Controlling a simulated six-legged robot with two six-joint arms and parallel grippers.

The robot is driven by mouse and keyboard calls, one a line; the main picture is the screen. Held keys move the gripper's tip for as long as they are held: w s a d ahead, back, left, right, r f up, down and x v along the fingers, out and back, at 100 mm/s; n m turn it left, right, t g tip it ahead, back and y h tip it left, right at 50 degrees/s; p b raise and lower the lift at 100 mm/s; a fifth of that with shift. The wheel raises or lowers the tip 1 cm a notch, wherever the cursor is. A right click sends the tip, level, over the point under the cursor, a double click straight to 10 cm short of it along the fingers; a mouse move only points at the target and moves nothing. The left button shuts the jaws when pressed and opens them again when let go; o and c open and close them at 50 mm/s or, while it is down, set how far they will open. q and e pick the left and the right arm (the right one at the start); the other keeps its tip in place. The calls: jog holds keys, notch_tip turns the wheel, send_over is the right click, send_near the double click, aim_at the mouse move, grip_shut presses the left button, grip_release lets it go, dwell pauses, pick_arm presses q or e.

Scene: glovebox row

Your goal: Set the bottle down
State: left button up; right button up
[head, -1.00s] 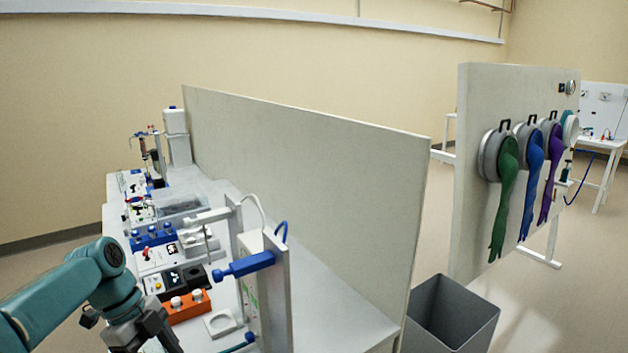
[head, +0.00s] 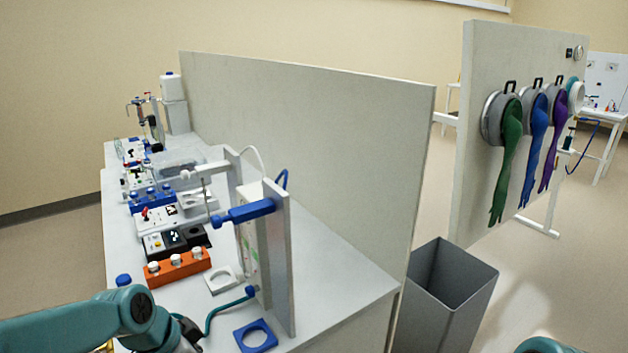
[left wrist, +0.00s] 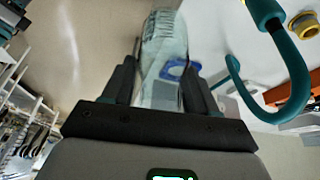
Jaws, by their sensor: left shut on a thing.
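In the left wrist view a clear bottle (left wrist: 162,45) with a pale label is between the black fingers of my left gripper (left wrist: 162,72), which is shut on it. A blue ring-like shape shows at the bottle's side there. In the head view my left arm reaches in at the lower left; its wrist is at the bottom edge, and the fingers and bottle cannot be made out. A blue square holder with a round hole (head: 240,333) and a white square holder (head: 210,281) lie on the bench. My right gripper is not in view.
An orange block with white knobs (head: 178,269) and a blue cap (head: 123,280) are near my left arm. A teal hose (head: 213,315) curves across the bench beside an upright frame (head: 279,262). A grey bin (head: 450,290) stands right of the bench.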

pick_arm(q)
jog(key=n, duration=0.1)
jog(key=n+t, duration=0.1)
jog(key=n, duration=0.1)
jog(key=shift+d+f+y, duration=0.15)
jog(key=shift+f+y, duration=0.25)
jog(key=shift+w+d+f+n+y, duration=0.1)
jog(key=shift+f+n+y, duration=0.15)
jog(key=shift+n, duration=0.45)
jog(key=shift+w+d+n+y, duration=0.3)
jog(key=shift+w+n+y, duration=0.25)
jog(key=shift+n, duration=0.45)
jog(key=s+f+n, duration=0.1)
jog(key=f, duration=0.1)
jog(key=s+f+n, duration=0.1)
jog(key=s+f, duration=0.1)
jog(key=shift+s+f+n+y, duration=0.1)
jog(key=shift+f+n+y, duration=0.05)
jog(key=shift+n+y, duration=0.25)
jog(key=shift+t, duration=0.3)
